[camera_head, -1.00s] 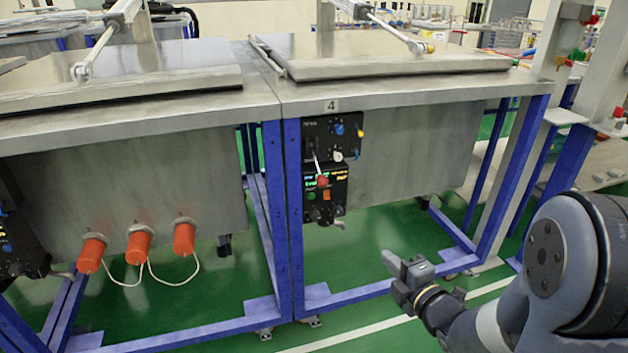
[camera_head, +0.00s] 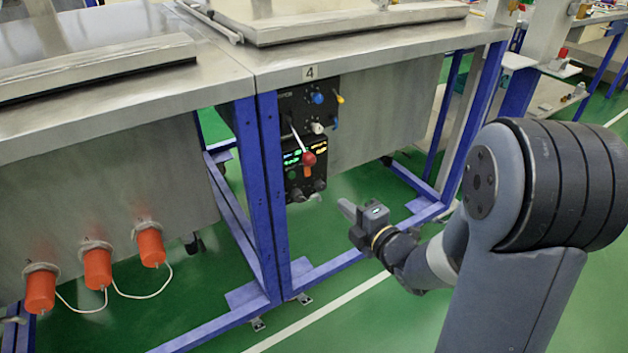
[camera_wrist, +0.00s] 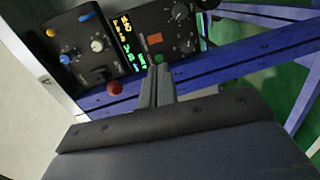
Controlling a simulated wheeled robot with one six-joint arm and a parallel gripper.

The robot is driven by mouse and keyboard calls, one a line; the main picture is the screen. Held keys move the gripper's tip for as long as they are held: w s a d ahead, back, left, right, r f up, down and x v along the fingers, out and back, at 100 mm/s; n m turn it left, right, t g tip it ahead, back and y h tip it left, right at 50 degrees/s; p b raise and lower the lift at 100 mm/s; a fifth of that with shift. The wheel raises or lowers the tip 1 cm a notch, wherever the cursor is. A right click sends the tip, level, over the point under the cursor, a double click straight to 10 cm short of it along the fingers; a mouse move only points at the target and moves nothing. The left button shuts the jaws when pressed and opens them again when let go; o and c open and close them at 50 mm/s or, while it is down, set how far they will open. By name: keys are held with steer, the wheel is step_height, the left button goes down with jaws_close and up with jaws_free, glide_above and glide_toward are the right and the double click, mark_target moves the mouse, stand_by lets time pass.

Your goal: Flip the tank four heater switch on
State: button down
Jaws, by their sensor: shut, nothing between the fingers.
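Tank four (camera_head: 390,110) carries a label plate (camera_head: 309,73) reading 4 on its front edge. Below the plate is a black control panel (camera_head: 290,105) with a blue knob, a yellow knob, a white knob and a red-balled lever (camera_head: 308,158). Under it a second unit (camera_head: 292,178) has lit displays, an orange rocker switch (camera_head: 308,172) and dark knobs. In the wrist view the orange switch (camera_wrist: 155,38) and a green round button (camera_wrist: 160,58) show just beyond the fingertips. My gripper (camera_head: 345,208) is shut and empty, in front of and below right of the panel, apart from it.
Blue frame legs (camera_head: 270,190) stand left of the panel. A neighbouring tank at left has orange caps (camera_head: 150,247) with white cords. The steel tabletop (camera_head: 330,55) overhangs the panel. Green floor (camera_head: 350,325) in front is clear.

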mark_target(308, 176)
steer(key=b+x, duration=0.2)
steer(key=x, duration=1.1)
steer(key=shift+w+a, duration=0.25)
steer(key=shift+w, duration=0.05)
steer(key=shift+f, duration=0.15)
steer(key=shift+w+a+f+b, duration=0.1)
steer(key=shift+w+f+b, duration=0.05)
steer(key=shift+b, duration=0.45)
steer(key=shift+r, duration=0.2)
steer(key=shift+f, duration=0.1)
